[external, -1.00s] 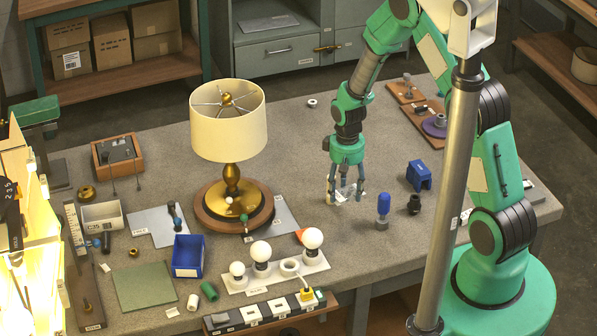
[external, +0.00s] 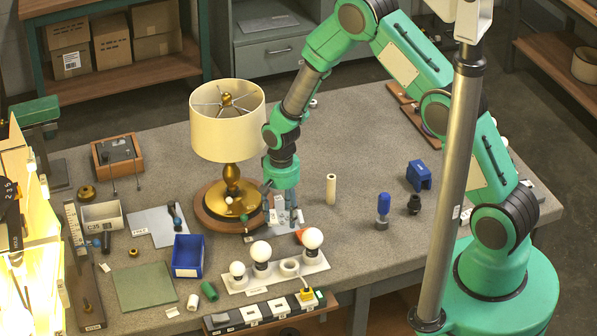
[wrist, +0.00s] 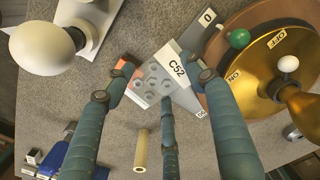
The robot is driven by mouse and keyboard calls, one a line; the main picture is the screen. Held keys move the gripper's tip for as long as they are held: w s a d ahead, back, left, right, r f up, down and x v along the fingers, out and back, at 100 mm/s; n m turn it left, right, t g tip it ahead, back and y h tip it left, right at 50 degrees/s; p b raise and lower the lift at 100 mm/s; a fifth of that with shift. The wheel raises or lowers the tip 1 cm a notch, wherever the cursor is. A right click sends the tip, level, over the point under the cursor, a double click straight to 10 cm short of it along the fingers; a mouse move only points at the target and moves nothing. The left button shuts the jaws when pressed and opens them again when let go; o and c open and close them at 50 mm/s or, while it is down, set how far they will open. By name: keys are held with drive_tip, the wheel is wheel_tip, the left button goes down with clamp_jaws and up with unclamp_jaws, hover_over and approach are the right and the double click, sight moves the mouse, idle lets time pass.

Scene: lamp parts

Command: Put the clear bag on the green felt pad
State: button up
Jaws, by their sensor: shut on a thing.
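The clear bag (wrist: 158,82) has a white label reading C52 and several small round pieces inside. My gripper (wrist: 165,84) is shut on it, with fingers around the bag in the wrist view. In the external view my gripper (external: 281,214) is just right of the lamp base, and the bag is hard to make out between the fingers. The green felt pad (external: 145,287) lies flat and bare at the table's front left, well left of my gripper. It is not in the wrist view.
The lamp (external: 228,125) stands close on the left of my gripper. A white strip with bulbs (external: 274,275) is in front of it. A blue bin (external: 188,256) stands right of the pad; a green cylinder (external: 209,291) and a white one lie nearby. A cream tube (external: 331,189) stands to the right.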

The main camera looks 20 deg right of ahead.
drive_tip(key=a+m, duration=0.1)
drive_tip(key=a, duration=0.3)
drive_tip(key=s+a+m, duration=0.1)
drive_tip(key=a, duration=0.3)
drive_tip(key=s+a+m, duration=0.1)
drive_tip(key=a, duration=0.3)
drive_tip(key=shift+s+a+m, duration=0.2)
drive_tip(key=shift+a+m, duration=0.2)
drive_tip(key=s+a+r+m+p, duration=0.1)
drive_tip(key=a+r+m, duration=0.15)
drive_tip(key=a, duration=0.35)
drive_tip(key=s+a+r+m, duration=0.1)
drive_tip(key=a+r, duration=0.3)
drive_tip(key=a, duration=0.2)
drive_tip(key=s+a+f+m, duration=0.1)
drive_tip(key=s+f, duration=0.1)
drive_tip(key=s, duration=0.2)
drive_tip(key=s+a+f+m, duration=0.1)
drive_tip(key=s+a+f, duration=0.1)
drive_tip(key=s, duration=0.2)
drive_tip(key=s+a+f+m+b, duration=0.1)
drive_tip(key=s+f, duration=0.1)
drive_tip(key=s, duration=0.2)
drive_tip(key=shift+s+a+f+m, duration=0.2)
drive_tip(key=shift+a+m, duration=0.15)
drive_tip(key=shift+a, duration=0.05)
drive_tip(key=p, duration=0.1)
hover_over(151, 284)
drive_tip(key=shift+w+f, duration=0.1)
drive_tip(key=shift+f, duration=0.65)
